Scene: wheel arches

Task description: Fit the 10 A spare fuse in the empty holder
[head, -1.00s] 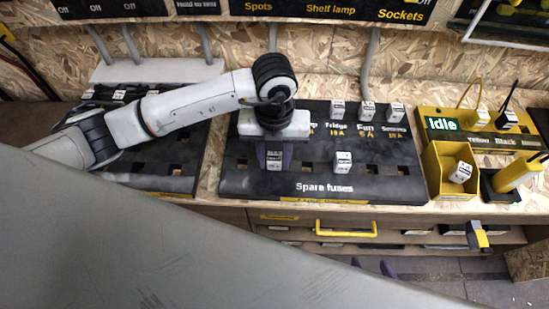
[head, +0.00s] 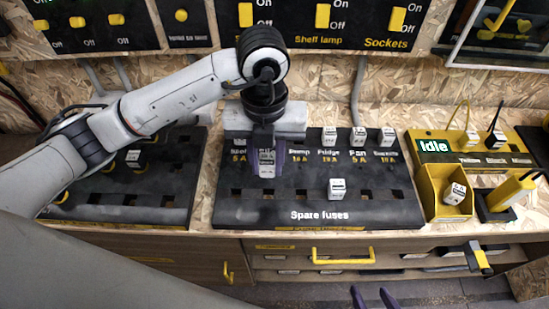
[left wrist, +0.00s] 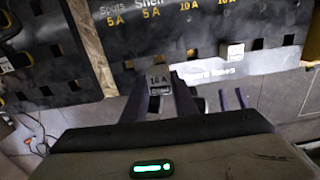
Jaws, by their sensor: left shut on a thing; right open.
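My left gripper (head: 266,172) is shut on a white fuse (head: 267,157). In the left wrist view the fuse (left wrist: 159,82) is between the purple fingers, its label appearing to read 10 A. It is in front of the labelled holder row on the black fuse panel (head: 235,213), near the Shelf label. The Pump 10 A label (head: 299,150) is just right of it; the holder above that label is hidden or unclear behind my gripper body. Another spare fuse (head: 337,188) stands in the spare row. My right gripper (head: 373,299) is open at the bottom edge, below the bench.
Fuses stand at Fridge (head: 329,137), Fan (head: 358,138) and the rightmost holder (head: 388,137). A yellow bin (head: 433,203) with a fuse inside and a tester reading Idle (head: 434,146) are at the right. Drawers (head: 410,272) lie below the panel.

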